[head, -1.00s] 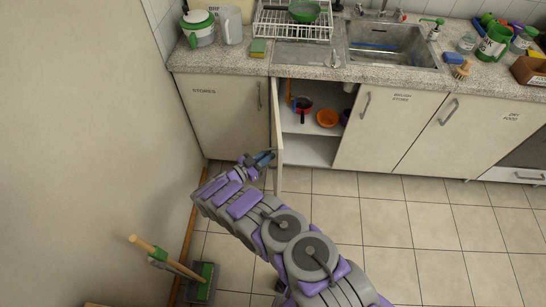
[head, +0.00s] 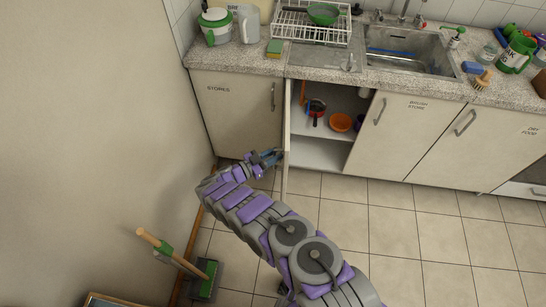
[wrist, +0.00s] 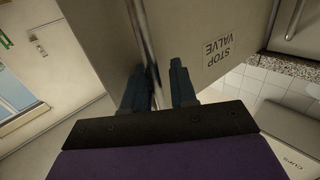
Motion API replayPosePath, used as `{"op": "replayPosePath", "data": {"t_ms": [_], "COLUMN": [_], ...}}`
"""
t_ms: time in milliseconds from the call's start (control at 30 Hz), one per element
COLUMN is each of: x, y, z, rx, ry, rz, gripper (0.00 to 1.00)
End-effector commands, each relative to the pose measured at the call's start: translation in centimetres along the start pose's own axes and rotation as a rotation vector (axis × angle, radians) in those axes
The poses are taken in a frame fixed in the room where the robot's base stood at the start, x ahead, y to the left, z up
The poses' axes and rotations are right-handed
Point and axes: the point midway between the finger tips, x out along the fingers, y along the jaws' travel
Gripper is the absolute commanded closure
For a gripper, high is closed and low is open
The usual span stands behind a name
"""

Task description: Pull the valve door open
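The stop valve door (head: 287,136) stands swung out, nearly edge-on in the head view. In the wrist view its inverted "STOP VALVE" label shows on the door panel (wrist: 203,55). My gripper (head: 270,158) is at the door's outer side, low down. In the wrist view the fingers of my gripper (wrist: 158,82) are apart, with the door's metal handle (wrist: 147,45) running between them. The handle lies nearer the left finger; whether it touches is unclear. Behind the door the cabinet interior (head: 318,152) is exposed.
The closed stores door (head: 235,112) is left of the opening, the brush store door (head: 398,135) right. A broom (head: 205,280) leans by the left wall. Tiled floor (head: 400,235) is clear at right.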

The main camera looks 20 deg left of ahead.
Motion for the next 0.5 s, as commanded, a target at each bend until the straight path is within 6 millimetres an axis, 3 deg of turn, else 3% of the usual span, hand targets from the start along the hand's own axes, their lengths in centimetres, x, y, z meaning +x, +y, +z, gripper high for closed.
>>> {"op": "replayPosePath", "data": {"t_ms": [500], "x": [-0.4], "y": [0.27], "z": [0.05], "rx": [0.0], "ry": [-0.002], "rz": [0.0], "gripper": [0.71]}}
